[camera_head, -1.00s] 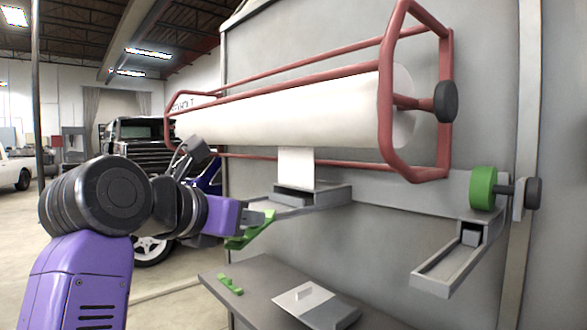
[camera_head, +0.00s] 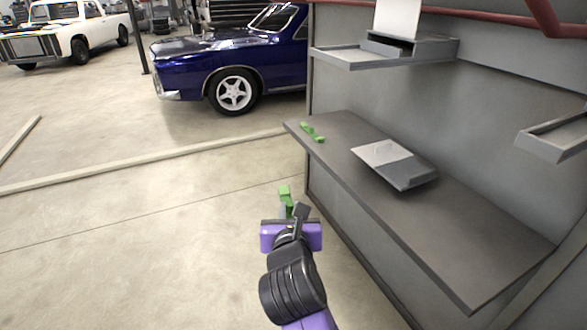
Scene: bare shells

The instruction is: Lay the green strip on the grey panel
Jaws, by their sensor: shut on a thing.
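A green strip (camera_head: 284,192) sticks up from my gripper (camera_head: 289,212), which is shut on it. Part of the strip is hidden by the gripper. The gripper is in front of the grey shelf's left end, over the floor in the picture and apart from the shelf. A flat grey panel (camera_head: 383,151), pale on one half and darker on the other, lies on the shelf to the right and farther back. Its top looks bare.
The grey shelf (camera_head: 440,235) has free room right of the panel. A second green piece (camera_head: 312,132) lies at its far left end. Trays (camera_head: 350,58) and (camera_head: 560,140) jut from the wall above. A blue car (camera_head: 230,65) stands behind on open floor.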

